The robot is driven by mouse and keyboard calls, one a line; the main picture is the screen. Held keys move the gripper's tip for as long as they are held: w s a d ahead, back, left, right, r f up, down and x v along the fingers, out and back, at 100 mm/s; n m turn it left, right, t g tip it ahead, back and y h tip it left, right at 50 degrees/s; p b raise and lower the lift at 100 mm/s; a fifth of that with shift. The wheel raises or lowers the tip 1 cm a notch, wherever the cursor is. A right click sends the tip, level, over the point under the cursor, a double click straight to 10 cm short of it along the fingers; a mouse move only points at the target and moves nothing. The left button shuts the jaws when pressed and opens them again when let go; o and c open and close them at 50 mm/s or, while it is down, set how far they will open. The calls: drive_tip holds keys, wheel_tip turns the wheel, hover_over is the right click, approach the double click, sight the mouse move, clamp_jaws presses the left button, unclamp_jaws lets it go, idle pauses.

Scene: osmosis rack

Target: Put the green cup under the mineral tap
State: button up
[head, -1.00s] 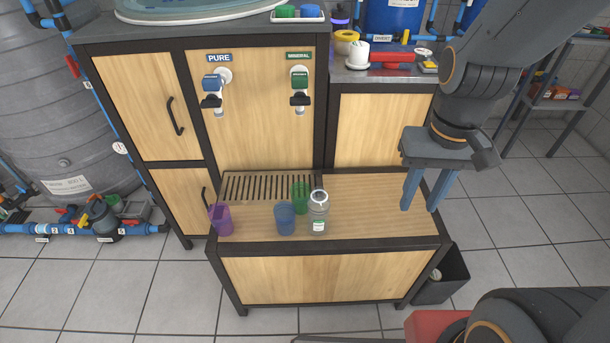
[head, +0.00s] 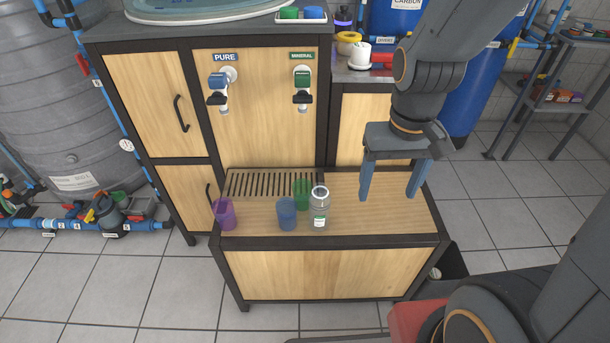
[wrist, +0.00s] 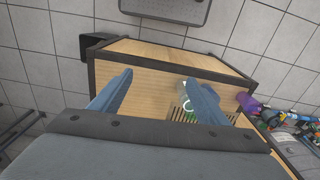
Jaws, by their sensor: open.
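The green cup (head: 301,192) stands on the wooden bench top (head: 375,218), at the front right end of the slotted drain grate, partly hidden by a clear jar. The mineral tap (head: 302,84), with a green handle and a MINERAL label, is on the cabinet panel above the grate. My gripper (head: 390,196) is open and empty, fingers pointing down over the right part of the bench, to the right of the cup and jar. In the wrist view my fingers (wrist: 158,88) are spread apart, with bare wood between them and the jar beside the right finger.
The clear jar (head: 319,210) stands right in front of the green cup. A blue cup (head: 286,214) is to its left and a purple cup (head: 225,213) is at the bench's left end. The pure tap (head: 220,88) is left of the mineral tap. The right bench half is clear.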

drive_tip(key=w+a+f+n+t+p, duration=0.1)
drive_tip(key=w+a+f, duration=0.2)
drive_tip(key=w, duration=0.3)
drive_tip(key=w+a+f+n+t+p, duration=0.1)
drive_tip(key=w+a+f+p, duration=0.15)
drive_tip(key=w, duration=0.25)
drive_tip(key=n+t+y+p, duration=0.1)
drive_tip(key=n+t+y, duration=0.1)
approach(302, 186)
drive_tip(key=shift+s+a+r, duration=0.15)
drive_tip(key=shift+s+a, duration=0.05)
drive_tip(key=shift+s, duration=0.15)
drive_tip(key=shift+s+a+r, duration=0.2)
drive_tip(key=shift+s, duration=0.2)
drive_tip(key=shift+d+p+x, duration=0.2)
drive_tip(key=shift+p+x, duration=0.35)
drive_tip(key=shift+x, duration=3.35)
drive_tip(key=shift+s, duration=0.1)
drive_tip(key=shift+c, duration=0.5)
drive_tip(key=c, duration=1)
